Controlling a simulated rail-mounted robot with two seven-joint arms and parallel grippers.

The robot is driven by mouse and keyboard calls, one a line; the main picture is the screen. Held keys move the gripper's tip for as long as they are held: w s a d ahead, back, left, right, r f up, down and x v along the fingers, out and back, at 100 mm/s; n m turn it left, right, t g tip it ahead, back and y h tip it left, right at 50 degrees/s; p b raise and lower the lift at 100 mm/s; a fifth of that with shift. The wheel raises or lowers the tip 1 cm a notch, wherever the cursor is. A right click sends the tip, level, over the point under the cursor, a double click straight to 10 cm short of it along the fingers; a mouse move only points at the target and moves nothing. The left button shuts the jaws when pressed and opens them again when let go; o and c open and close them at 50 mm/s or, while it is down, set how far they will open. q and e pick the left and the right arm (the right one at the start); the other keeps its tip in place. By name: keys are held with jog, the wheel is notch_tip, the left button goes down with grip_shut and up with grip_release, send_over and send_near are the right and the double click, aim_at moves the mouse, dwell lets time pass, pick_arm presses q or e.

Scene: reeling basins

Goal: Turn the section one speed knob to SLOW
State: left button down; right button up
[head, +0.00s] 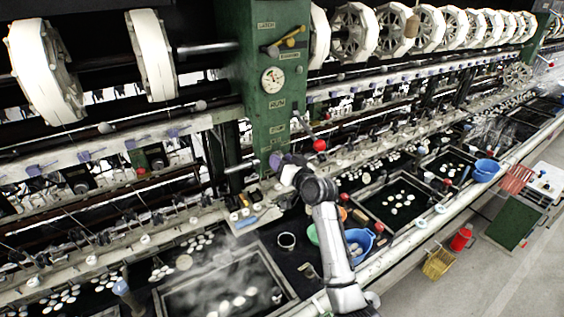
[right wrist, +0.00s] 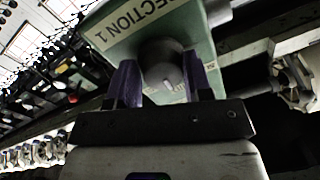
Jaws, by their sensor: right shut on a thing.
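The section one speed knob (right wrist: 163,62) is a dark round knob on a pale green box (right wrist: 112,38) marked "SECTION 1". My right gripper (head: 280,161) reaches the lower part of the green machine column in the head view. In the right wrist view its two purple fingers (right wrist: 164,78) stand on either side of the knob and are shut on it. A pale mark shows on the knob's lower face. The fingers and palm hide most of the dial lettering, so I cannot read the setting. In the head view the knob is hidden behind the gripper. My left gripper is out of view.
The green column (head: 272,85) carries a round gauge (head: 273,78) and a red-ball lever (head: 320,145). Below are a steaming basin (head: 225,285) with white cocoons, a blue bowl (head: 359,241) beside my right arm, and a second basin (head: 400,205). The floor at right holds a yellow basket (head: 438,264).

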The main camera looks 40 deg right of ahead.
jog(key=shift+c, duration=0.9)
jog(key=shift+a, duration=0.1)
jog(key=shift+n, duration=0.3)
jog(key=n+p, duration=0.1)
jog(key=n, duration=0.7)
jog(key=shift+a+g+p, duration=0.1)
jog(key=shift+g+p, duration=0.2)
jog(key=shift+f, duration=0.1)
